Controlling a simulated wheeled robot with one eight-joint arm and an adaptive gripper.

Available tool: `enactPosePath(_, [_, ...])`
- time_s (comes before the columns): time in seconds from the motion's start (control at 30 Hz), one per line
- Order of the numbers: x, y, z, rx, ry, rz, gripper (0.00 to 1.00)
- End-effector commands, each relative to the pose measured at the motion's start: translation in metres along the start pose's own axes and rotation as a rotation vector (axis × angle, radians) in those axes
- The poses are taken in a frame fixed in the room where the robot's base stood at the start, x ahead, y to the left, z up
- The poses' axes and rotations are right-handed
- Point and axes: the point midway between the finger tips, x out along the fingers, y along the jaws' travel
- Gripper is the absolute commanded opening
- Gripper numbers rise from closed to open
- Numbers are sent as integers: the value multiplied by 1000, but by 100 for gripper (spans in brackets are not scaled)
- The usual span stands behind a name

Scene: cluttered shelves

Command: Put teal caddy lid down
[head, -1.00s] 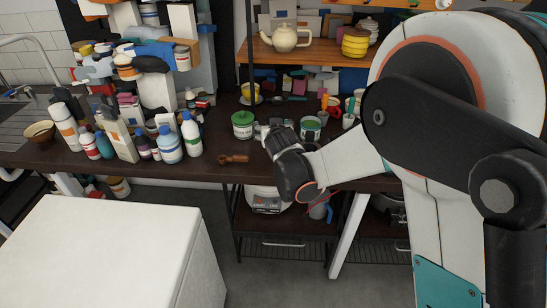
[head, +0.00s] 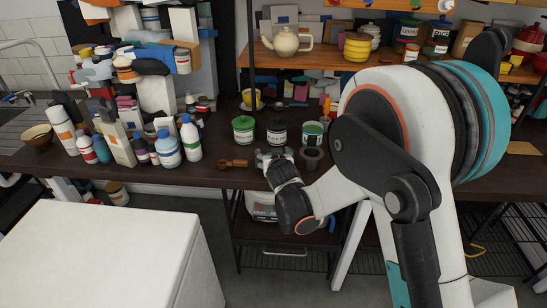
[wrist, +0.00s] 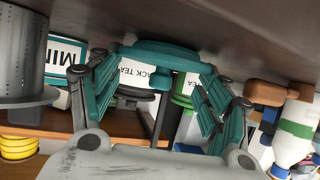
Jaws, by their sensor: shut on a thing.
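My gripper (head: 273,157) is low over the front of the dark counter, in front of the tea canisters. In the wrist view, which is upside down, its two teal-green fingers (wrist: 163,75) are shut on the teal lid (wrist: 165,56). The lid looks flat and lies close to the counter surface (wrist: 235,35); I cannot tell whether it touches. In the head view the lid is too small and covered by my gripper to make out clearly. No teal caddy is clearly visible.
Behind my gripper stand a green-lidded canister (head: 243,130), a black-lidded black tea canister (head: 277,132) and a mint canister (head: 312,134). A dark grey cylinder (head: 311,158) is close right. A brown wooden tool (head: 234,164) lies left. Bottles crowd farther left.

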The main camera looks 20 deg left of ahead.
Motion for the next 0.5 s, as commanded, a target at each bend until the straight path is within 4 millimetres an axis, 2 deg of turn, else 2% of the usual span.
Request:
enactPosePath(0.1, [1, 0, 2, 0, 0, 0, 47])
enactPosePath(0.13, [2, 0, 2, 0, 0, 0, 73])
enactPosePath(0.2, [1, 0, 2, 0, 0, 0, 89])
enactPosePath(0.5, [1, 0, 2, 0, 0, 0, 91])
